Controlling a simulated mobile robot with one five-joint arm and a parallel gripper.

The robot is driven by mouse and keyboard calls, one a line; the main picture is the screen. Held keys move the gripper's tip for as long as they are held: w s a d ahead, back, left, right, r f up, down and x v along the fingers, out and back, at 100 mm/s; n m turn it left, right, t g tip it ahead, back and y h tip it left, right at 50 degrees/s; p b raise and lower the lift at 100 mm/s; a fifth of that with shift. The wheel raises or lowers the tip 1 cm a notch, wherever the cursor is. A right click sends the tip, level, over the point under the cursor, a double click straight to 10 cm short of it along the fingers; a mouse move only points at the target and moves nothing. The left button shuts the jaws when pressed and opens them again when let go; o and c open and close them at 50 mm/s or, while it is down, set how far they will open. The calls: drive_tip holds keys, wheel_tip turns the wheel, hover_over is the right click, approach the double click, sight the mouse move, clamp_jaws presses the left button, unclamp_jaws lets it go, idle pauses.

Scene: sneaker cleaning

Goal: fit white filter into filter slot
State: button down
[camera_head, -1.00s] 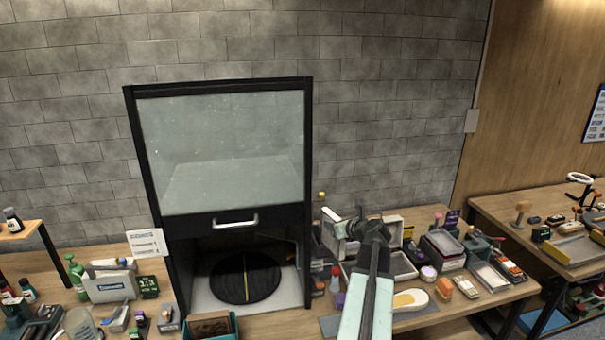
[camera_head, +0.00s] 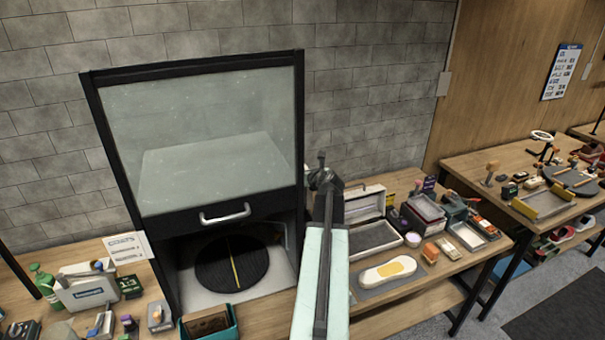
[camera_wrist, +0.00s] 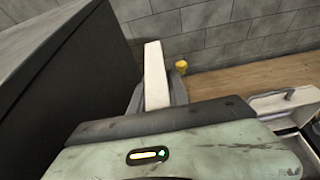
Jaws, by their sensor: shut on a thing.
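My gripper (camera_wrist: 157,95) is shut on the white filter (camera_wrist: 154,70), a narrow white block standing up between the grey fingers in the wrist view. The dark side wall of the cleaning booth (camera_wrist: 75,75) is close on the left of it, with a small gap visible. In the head view my gripper (camera_head: 322,178) is beside the booth's right frame post, and my arm hides most of it. The booth (camera_head: 205,190) has a glass front with a handle and a black round turntable (camera_head: 215,268) inside. I cannot make out the filter slot in either view.
A yellow-topped item (camera_wrist: 181,66) stands just right of the filter. An open grey case (camera_head: 375,238), a white sole-shaped item (camera_head: 388,271) on a mat and several small boxes crowd the bench right of my arm. A teal bin (camera_head: 210,324) stands at the booth's front.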

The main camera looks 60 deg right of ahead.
sight(310, 204)
drive_tip(key=shift+f+b, duration=2.25)
drive_tip(key=shift+f, duration=0.3)
drive_tip(key=shift+f+b, duration=3.55)
drive_tip(key=shift+b, duration=0.05)
drive_tip(key=c, duration=1.2)
unclamp_jaws()
drive_tip(key=shift+o, duration=0.2)
drive_tip(key=shift+s, duration=0.15)
drive_tip(key=p+v, duration=0.3)
drive_tip(key=v, duration=0.4)
drive_tip(key=shift+s+a+r, duration=0.25)
